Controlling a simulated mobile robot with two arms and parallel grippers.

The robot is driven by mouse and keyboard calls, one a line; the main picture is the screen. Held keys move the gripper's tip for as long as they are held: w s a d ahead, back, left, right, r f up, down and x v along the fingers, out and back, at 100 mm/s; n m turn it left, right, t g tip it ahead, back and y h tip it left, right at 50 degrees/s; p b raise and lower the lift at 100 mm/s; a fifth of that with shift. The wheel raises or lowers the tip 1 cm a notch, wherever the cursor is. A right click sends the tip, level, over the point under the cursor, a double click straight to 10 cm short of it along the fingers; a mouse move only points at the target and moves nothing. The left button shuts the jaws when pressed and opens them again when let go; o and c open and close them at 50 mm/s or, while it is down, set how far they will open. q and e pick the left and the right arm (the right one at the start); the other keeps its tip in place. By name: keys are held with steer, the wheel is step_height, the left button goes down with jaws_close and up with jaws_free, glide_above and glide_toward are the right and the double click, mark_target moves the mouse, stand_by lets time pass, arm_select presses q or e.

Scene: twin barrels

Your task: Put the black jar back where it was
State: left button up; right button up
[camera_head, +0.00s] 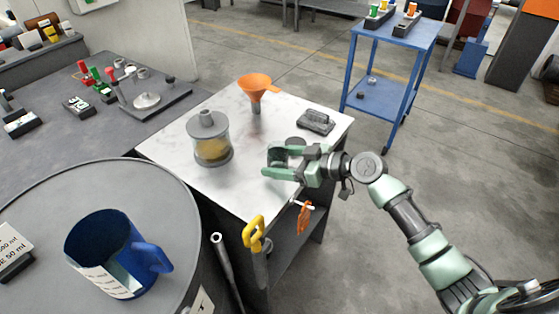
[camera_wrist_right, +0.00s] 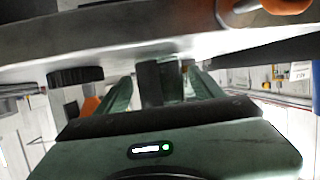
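My right gripper (camera_head: 276,163) reaches in from the right over the white marble-topped table. Its two green fingers are apart, with a small dark object, apparently the black jar (camera_head: 284,158), between them. Most of the jar is hidden by the fingers. The right wrist view also shows the dark jar (camera_wrist_right: 150,82) between the fingers (camera_wrist_right: 162,80). I cannot tell from these views whether it touches the tabletop. My left gripper is not in view.
A glass jar with yellow contents (camera_head: 212,150) stands left of the gripper. An orange funnel (camera_head: 256,84), a dark disc (camera_head: 296,142) and a dark box (camera_head: 316,123) are behind. A blue mug (camera_head: 108,250) sits on a barrel (camera_head: 160,190). Yellow-handled (camera_head: 253,232) and orange-handled tools (camera_head: 304,217) hang at the front.

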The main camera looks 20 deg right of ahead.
steer(key=shift+d+r, duration=0.1)
steer(key=shift+r, duration=0.1)
steer(key=b+v, duration=0.2)
steer(key=v, duration=1)
